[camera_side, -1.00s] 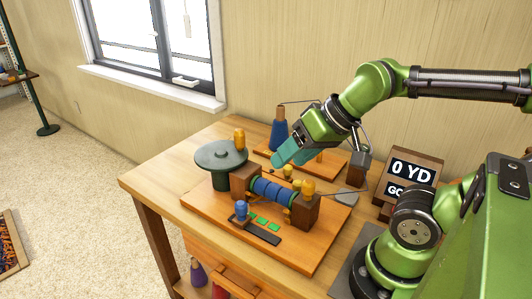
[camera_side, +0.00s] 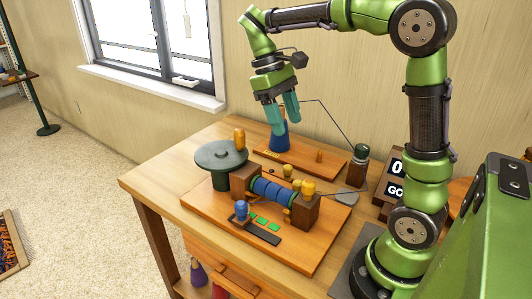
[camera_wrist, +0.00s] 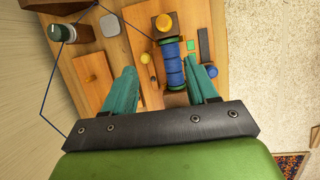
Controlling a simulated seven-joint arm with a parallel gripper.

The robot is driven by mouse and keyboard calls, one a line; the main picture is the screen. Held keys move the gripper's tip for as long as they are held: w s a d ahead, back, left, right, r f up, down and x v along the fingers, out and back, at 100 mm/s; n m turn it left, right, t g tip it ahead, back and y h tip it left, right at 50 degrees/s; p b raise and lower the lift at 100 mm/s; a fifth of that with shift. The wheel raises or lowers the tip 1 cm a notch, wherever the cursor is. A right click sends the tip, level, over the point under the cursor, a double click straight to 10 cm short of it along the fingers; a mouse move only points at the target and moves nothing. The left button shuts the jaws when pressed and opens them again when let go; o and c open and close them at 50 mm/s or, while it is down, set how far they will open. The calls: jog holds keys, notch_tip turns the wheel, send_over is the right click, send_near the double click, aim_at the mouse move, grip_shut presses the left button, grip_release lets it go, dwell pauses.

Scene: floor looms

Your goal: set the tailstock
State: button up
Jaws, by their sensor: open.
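The winder stands on a wooden base board (camera_side: 300,257). A ribbed blue roller (camera_side: 270,189) lies between two dark wooden blocks. The right-hand block (camera_side: 305,212), apparently the tailstock, carries a yellow knob (camera_side: 308,188). In the wrist view that block (camera_wrist: 157,34) and its yellow knob (camera_wrist: 164,22) are at the top, above the blue roller (camera_wrist: 173,65). In the wrist view my gripper (camera_wrist: 166,75) frames the roller's lower end.
A dark green disc (camera_side: 221,154) with an orange peg (camera_side: 239,139) stands left of the roller. A thin line runs to a dark post (camera_side: 360,160). A blue knob (camera_side: 241,208) and green tiles (camera_side: 262,220) sit in front. A sign (camera_side: 394,188) is partly hidden by my arm.

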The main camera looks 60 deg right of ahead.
aim_at(307, 180)
jog(key=x, duration=0.5)
jog(key=s+x, duration=0.1)
jog(key=x, duration=0.5)
jog(key=a+x, duration=0.1)
jog(key=x, duration=0.4)
jog(key=shift+s+a+r, duration=0.1)
jog(key=shift+s+r, duration=0.05)
jog(key=shift+s, duration=0.25)
jog(key=shift+c, duration=0.2)
grip_shut()
